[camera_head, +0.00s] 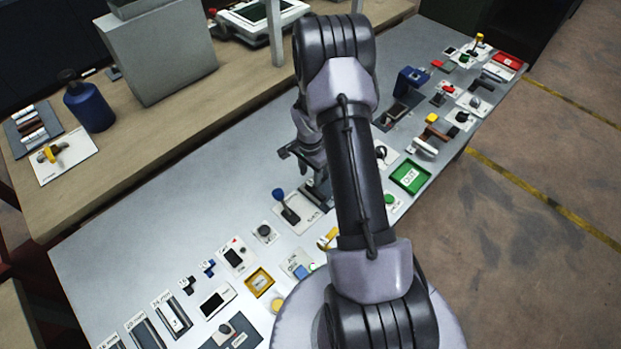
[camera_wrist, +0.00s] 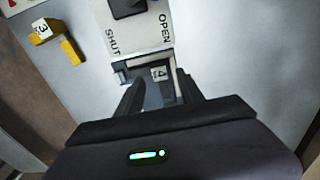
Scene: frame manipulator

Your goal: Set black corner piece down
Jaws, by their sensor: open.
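The black corner piece (camera_wrist: 158,73), a dark L-shaped or framed part with a white label reading 4, shows in the wrist view just below the OPEN/SHUT plate. It appears to lie on the grey table top at the plate's edge. My gripper (camera_wrist: 161,88) is open, with one dark finger to each side of the labelled part; whether either finger touches it I cannot tell. The lower part of the piece is hidden by the gripper. In the head view my arm hides much of this spot.
The switch plate marked OPEN and SHUT (camera_wrist: 138,35) lies right beside the piece. A yellow corner piece labelled 3 (camera_wrist: 70,50) lies to the left. In the head view, a green tray (camera_head: 410,177) and several small fixtures line the table; its left-centre surface (camera_head: 190,190) is clear.

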